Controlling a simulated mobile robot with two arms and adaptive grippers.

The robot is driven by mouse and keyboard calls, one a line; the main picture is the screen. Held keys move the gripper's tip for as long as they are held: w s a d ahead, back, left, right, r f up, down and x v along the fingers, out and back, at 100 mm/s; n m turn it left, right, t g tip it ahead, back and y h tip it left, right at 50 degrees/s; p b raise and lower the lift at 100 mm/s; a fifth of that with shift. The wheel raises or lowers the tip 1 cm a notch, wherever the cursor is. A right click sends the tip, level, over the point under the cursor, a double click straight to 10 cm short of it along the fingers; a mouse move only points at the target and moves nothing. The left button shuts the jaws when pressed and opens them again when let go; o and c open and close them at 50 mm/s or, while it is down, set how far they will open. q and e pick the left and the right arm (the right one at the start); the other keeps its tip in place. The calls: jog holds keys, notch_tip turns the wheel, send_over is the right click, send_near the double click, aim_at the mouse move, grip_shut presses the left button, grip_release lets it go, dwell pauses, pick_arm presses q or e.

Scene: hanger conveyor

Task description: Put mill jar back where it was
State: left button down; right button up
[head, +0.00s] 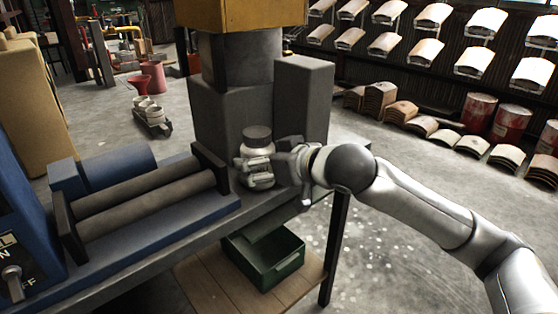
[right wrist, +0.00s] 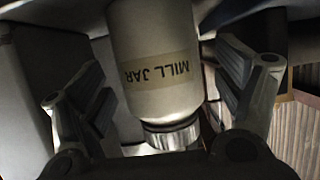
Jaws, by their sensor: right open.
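The mill jar (head: 256,148), pale with a dark lid, is upright at the right end of the bench (head: 222,212), just right of the rollers. In the head view a finger of my right gripper (head: 274,168) covers its lower part, so its contact with the bench is hidden. In the right wrist view the jar (right wrist: 155,45) shows upside down with a "MILL JAR" label. It stands between the two spread fingers of my right gripper (right wrist: 163,75), with visible gaps on both sides. My left gripper is not in view.
A dark grey machine column (head: 232,120) rises behind the jar, with a grey block (head: 303,100) beside it. The roller unit (head: 150,195) fills the bench to the left. A green bin (head: 265,275) sits on a wooden shelf below. Open floor lies right of the bench.

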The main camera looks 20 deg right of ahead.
jog(key=shift+v, duration=0.85)
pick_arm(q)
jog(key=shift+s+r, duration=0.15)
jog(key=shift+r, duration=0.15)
pick_arm(e)
jog(key=v, duration=1)
jog(key=shift+s, duration=0.2)
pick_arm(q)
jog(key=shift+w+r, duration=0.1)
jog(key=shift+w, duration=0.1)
